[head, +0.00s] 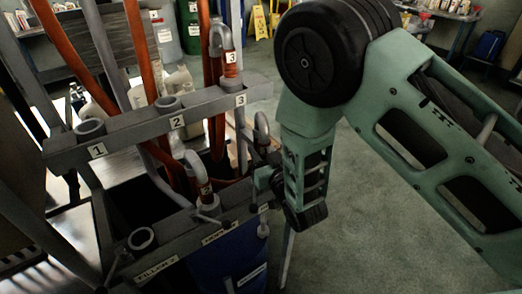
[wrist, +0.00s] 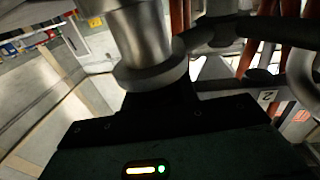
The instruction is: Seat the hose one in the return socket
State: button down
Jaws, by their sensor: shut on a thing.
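My gripper (head: 266,180) is at the right end of the lower rack, shut on a grey hooked hose end (head: 262,125). Its number is hidden. In the wrist view a metal cylinder with a wide flange (wrist: 148,50) stands close in front of my gripper's dark body. Whether the hose end's lower tip is inside a socket is hidden by my gripper. Another hooked hose end (head: 199,176), its number tag too small to read surely, stands in the lower rack's middle. The left lower socket (head: 142,238) is empty. The right socket's label is not readable.
The upper rack (head: 140,130) has empty holders 1 (head: 90,128) and 2 (head: 167,102); hose three (head: 229,62) sits in holder 3. A blue drum (head: 230,268) is under the lower rack. Orange hoses hang behind. Floor on the right is clear.

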jog(key=shift+f+b, duration=1.35)
jog(key=shift+f, duration=0.15)
jog(key=c, duration=0.8)
grip_release()
jog(key=shift+f, duration=0.1)
jog(key=shift+s, duration=0.2)
jog(key=shift+v, duration=1.9)
jog(key=shift+s+d+b, duration=0.25)
jog(key=shift+s+b, duration=0.05)
jog(key=shift+s, duration=0.15)
